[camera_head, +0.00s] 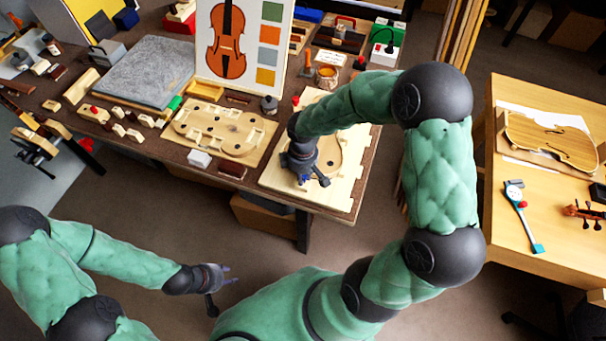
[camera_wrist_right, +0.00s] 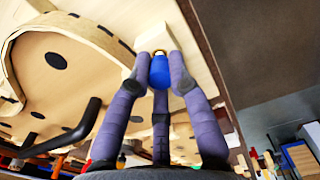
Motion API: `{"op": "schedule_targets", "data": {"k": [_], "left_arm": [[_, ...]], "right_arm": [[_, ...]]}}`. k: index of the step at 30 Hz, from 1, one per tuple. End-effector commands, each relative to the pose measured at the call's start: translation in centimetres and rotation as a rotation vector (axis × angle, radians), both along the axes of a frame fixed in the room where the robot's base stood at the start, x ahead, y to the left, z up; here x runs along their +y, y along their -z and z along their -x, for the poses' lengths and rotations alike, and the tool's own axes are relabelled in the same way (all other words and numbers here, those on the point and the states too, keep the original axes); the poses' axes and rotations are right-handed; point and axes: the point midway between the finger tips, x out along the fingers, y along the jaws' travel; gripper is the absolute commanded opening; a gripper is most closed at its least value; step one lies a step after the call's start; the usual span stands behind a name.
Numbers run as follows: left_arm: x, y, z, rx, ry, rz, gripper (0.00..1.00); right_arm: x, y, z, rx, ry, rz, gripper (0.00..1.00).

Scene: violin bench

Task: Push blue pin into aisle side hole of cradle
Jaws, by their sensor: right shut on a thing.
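The cradle (camera_head: 338,198) is a pale wooden board at the right end of the dark bench, with a violin-shaped form on it. My right gripper (camera_head: 303,176) is over its near left part. In the right wrist view, the purple fingers of this gripper (camera_wrist_right: 161,68) are shut on the blue pin (camera_wrist_right: 160,72). The pin's far end meets a pale block of the cradle (camera_wrist_right: 152,27); how deep it sits is hidden. My left gripper (camera_head: 228,276) hangs empty over the floor, its small fingertips apart.
A second pale violin form (camera_head: 222,132) lies left of the cradle. A white block (camera_head: 200,159) and a brown block (camera_head: 232,169) sit by the bench's front edge. A violin chart (camera_head: 242,45) stands behind. A side table (camera_head: 515,235) is at the right.

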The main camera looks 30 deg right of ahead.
Motion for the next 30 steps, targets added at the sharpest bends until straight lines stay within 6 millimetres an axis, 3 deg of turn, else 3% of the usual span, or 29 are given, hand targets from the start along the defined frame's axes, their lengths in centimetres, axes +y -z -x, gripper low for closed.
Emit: {"op": "schedule_targets", "data": {"k": [19,20,22,30], "left_arm": [[0.0,1.1,0.0,0.0,0.0,0.0,0.4],[0.0,1.0,0.0,0.0,0.0,0.0,0.4],[0.0,1.0,0.0,0.0,0.0,0.0,0.4],[0.0,1.0,0.0,0.0,0.0,0.0,0.4]], "right_arm": [[0.0,1.4,0.0,0.0,0.001,0.0,0.0],[0.0,1.4,0.0,0.0,0.001,0.0,0.29],[0.0,1.3,0.0,0.0,0.0,0.0,0.48],[0.0,1.3,0.0,0.0,0.0,0.0,0.48]]}}
